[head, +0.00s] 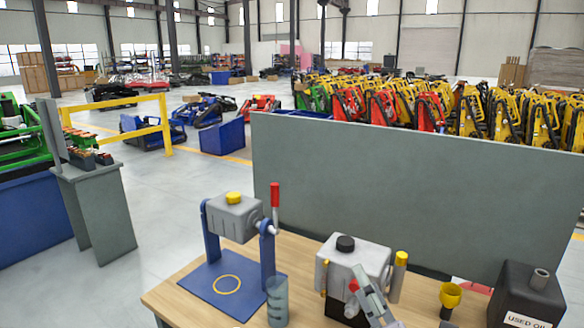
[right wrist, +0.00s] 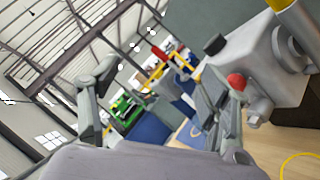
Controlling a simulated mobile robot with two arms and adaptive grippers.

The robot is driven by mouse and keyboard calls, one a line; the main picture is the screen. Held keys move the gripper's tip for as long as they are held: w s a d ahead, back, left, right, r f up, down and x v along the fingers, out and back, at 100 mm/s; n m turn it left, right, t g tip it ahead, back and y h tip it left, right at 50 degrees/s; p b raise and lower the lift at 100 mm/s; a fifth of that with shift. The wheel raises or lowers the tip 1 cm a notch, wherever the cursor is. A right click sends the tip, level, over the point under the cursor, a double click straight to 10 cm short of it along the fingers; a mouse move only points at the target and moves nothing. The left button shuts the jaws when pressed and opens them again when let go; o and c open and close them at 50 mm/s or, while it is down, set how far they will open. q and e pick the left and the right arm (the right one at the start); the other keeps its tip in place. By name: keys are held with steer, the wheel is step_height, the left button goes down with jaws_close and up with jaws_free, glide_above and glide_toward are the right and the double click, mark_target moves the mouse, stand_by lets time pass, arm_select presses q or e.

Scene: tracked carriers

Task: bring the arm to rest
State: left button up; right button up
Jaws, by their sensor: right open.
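My right gripper (right wrist: 158,85) is open, with a finger on each side of the right wrist view. Nothing shows held between the fingers. The right finger is close to a red knob on a grey housing; I cannot tell whether they touch. In the head view this grey housing (head: 362,258), with a black cap, stands on the wooden workbench (head: 190,302). A grey jointed piece in front of it looks like part of my right gripper, partly cut off by the bottom edge. My left gripper is not in view.
A blue stand (head: 208,275) carries another grey housing (head: 234,215) with a yellow cap and red-handled crank. A translucent cup (head: 277,300), yellow funnel (head: 450,296) and black used-oil container (head: 520,292) are on the bench. A grey panel (head: 410,190) rises behind. Open floor lies left.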

steer(key=s+d+f+m+g+h, duration=0.2)
steer(key=s+d+f+m+g, duration=0.1)
steer(key=f+m, duration=0.3)
steer(key=s+d+f+m+g+h, duration=0.2)
steer(key=s+f+m, duration=0.4)
steer(key=f, duration=0.3)
steer(key=s+d+f+m+g+h, duration=0.3)
steer(key=s+d+f+m+g, duration=0.1)
steer(key=s+f+m+g, duration=0.1)
step_height(320, 180, down, 3)
steer(key=shift+r+m+g, duration=0.1)
steer(key=shift+m+g, duration=0.5)
steer(key=shift+m, duration=0.7)
steer(key=s+a+f+m+g+y, duration=0.15)
steer(key=s+f+m+g, duration=0.4)
steer(key=s, duration=0.75)
step_height(320, 180, down, 28)
steer(key=s+g, duration=0.2)
steer(key=s+d+f+n, duration=0.1)
steer(key=s+d+f, duration=0.1)
steer(key=s+f, duration=1.2)
steer(key=shift+s+d+f+g, duration=0.3)
steer(key=shift+s+f+g, duration=0.1)
steer(key=shift+s, duration=0.7)
